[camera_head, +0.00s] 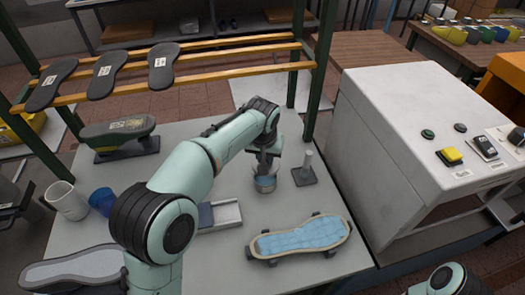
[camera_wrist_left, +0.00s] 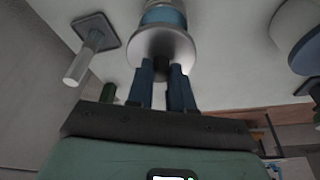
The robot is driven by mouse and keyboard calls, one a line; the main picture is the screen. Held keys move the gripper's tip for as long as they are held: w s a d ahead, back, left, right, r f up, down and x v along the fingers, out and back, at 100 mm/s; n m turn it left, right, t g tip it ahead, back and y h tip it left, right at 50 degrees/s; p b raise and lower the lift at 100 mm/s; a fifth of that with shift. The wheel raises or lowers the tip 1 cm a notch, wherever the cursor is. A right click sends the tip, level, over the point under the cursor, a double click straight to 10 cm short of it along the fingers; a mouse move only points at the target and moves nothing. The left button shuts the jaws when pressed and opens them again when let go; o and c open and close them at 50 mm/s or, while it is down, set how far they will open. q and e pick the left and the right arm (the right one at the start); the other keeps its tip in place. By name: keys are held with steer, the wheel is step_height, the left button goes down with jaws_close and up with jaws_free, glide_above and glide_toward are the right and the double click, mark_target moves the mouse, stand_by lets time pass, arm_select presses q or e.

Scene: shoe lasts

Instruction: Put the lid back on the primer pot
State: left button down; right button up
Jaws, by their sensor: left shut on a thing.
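The primer pot (camera_head: 264,184), a small grey pot with a blue band, stands on the grey table in the middle of the head view. The wrist view shows its blue band (camera_wrist_left: 163,16) beyond the lid. The lid (camera_wrist_left: 160,48) is a round grey disc with a knob between my fingers. My left gripper (camera_head: 266,164) is shut on this knob, directly above the pot; its fingers also show in the wrist view (camera_wrist_left: 165,78). The lid is at the pot's top; I cannot tell whether it is fully seated. My right gripper is out of view.
A short post on a dark base (camera_head: 305,175) stands close right of the pot. A blue-topped sole form (camera_head: 300,238) lies in front, a shallow tray (camera_head: 228,214) front-left. A blue cup (camera_head: 102,201) and white mug (camera_head: 67,201) stand left. A white machine (camera_head: 390,105) bounds the right.

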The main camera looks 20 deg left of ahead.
arm_select(q)
step_height(320, 180, down, 4)
steer(key=shift+r+b, duration=0.25)
steer(key=shift+b, duration=0.95)
steer(key=shift+f+b, duration=0.55)
steer(key=shift+f, duration=0.5)
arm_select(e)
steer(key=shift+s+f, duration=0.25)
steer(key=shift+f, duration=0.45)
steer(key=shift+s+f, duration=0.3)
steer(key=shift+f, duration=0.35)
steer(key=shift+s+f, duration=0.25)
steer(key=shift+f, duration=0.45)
arm_select(q)
steer(key=shift+p, duration=0.3)
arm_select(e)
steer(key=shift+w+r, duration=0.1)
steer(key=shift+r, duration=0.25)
arm_select(q)
steer(key=shift+f, duration=0.15)
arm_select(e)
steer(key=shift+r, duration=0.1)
arm_select(q)
steer(key=shift+c, duration=2.3)
jaws_free()
